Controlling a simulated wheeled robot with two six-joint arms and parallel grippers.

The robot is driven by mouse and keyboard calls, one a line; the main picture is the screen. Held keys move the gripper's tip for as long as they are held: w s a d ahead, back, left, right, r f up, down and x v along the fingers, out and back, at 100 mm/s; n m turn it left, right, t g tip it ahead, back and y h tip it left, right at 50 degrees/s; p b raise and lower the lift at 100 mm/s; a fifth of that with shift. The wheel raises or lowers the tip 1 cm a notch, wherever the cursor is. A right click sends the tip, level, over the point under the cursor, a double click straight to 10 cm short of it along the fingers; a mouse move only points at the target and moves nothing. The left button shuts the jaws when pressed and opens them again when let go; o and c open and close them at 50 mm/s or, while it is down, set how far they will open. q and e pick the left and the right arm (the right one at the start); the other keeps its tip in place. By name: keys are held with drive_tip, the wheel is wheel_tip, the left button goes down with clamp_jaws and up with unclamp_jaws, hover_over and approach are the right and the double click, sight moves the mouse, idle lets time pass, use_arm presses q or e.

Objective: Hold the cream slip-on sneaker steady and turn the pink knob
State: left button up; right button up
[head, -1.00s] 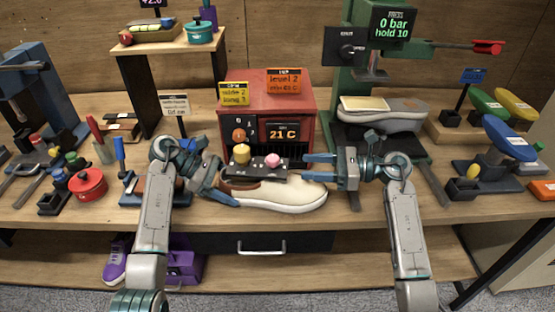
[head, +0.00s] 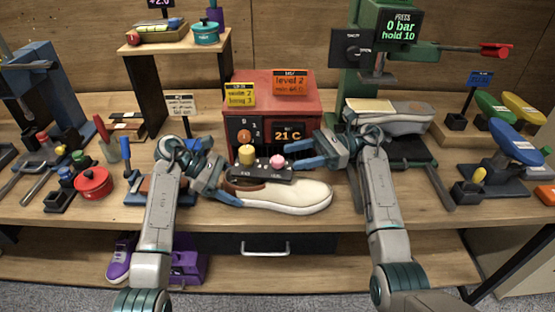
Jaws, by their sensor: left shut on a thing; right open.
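The cream slip-on sneaker (head: 305,196) lies on its sole at the front of the table, toe to the right, with brown at its heel. My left gripper (head: 222,182) is shut on the sneaker at its heel end. A dark knob panel (head: 262,173) sits just above and behind the sneaker, hiding part of its top. On it stand a yellow knob (head: 246,154) and the pink knob (head: 277,161). My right gripper (head: 306,153) is open and empty, its fingers pointing left, just right of the pink knob and a little above it.
A red machine (head: 275,103) with a 21 C display stands behind the panel. A green press (head: 362,62) with another shoe (head: 392,117) stands to its right. A red pot (head: 93,183) and tools are at left, blue and green items at right.

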sight(277, 159)
drive_tip(key=x, duration=0.5)
drive_tip(key=shift+s+a, duration=0.15)
drive_tip(key=shift+a, duration=0.2)
drive_tip(key=c, duration=0.9)
drive_tip(key=shift+c, duration=0.2)
drive_tip(key=shift+m+t, duration=0.3)
drive_tip(key=shift+t, duration=0.1)
drive_tip(key=m+t+y, duration=0.1)
drive_tip(key=m+t, duration=0.2)
drive_tip(key=t, duration=0.2)
drive_tip(key=shift+f, duration=0.1)
drive_tip(key=shift+m+t+h, duration=0.5)
drive_tip(key=shift+m+t, duration=1.5)
drive_tip(key=shift+t, duration=0.9)
drive_tip(key=shift+m+t, duration=0.3)
